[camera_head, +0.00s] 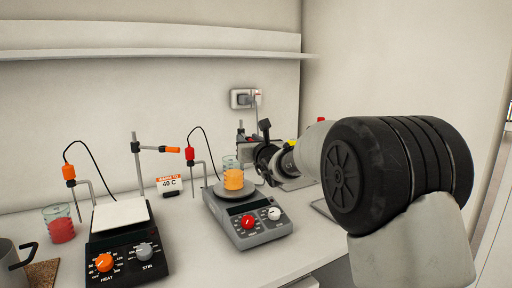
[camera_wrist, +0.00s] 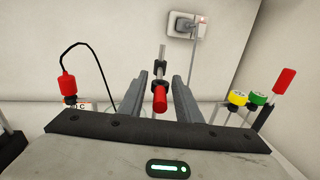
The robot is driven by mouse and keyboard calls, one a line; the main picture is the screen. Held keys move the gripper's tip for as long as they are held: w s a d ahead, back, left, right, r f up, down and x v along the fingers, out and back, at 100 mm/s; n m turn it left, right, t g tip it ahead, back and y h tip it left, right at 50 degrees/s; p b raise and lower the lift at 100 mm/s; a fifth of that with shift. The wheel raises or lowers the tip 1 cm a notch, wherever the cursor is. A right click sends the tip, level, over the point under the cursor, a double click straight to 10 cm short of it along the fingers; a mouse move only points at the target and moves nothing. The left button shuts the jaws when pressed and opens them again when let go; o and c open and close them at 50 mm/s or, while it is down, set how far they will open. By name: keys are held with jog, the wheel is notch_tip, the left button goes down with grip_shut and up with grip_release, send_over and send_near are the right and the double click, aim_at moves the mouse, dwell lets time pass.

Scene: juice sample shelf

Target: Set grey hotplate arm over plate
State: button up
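The grey hotplate (camera_head: 262,232) stands on the bench in the head view, with a beaker of orange liquid (camera_head: 233,178) on its round plate (camera_head: 220,194). My gripper (camera_head: 258,150) is behind and to the right of that beaker, above the hotplate's rear. In the wrist view, the arm's red-ended knob (camera_wrist: 160,98) and its dark clamp show between the two fingers of my gripper (camera_wrist: 158,88). A gap shows between each finger and the knob, so the gripper looks open. In the head view my gripper hides most of the grey hotplate's arm.
A black hotplate (camera_head: 128,262) with a white plate stands to the left. Its orange-ended arm (camera_head: 158,149) and a red probe (camera_head: 189,154) stand nearby. A beaker of red liquid (camera_head: 60,229) is at far left. Yellow (camera_wrist: 237,98) and green caps are at the right.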

jog(key=v, duration=1.6)
jog(key=shift+s+p, duration=0.35)
jog(key=shift+p, duration=0.05)
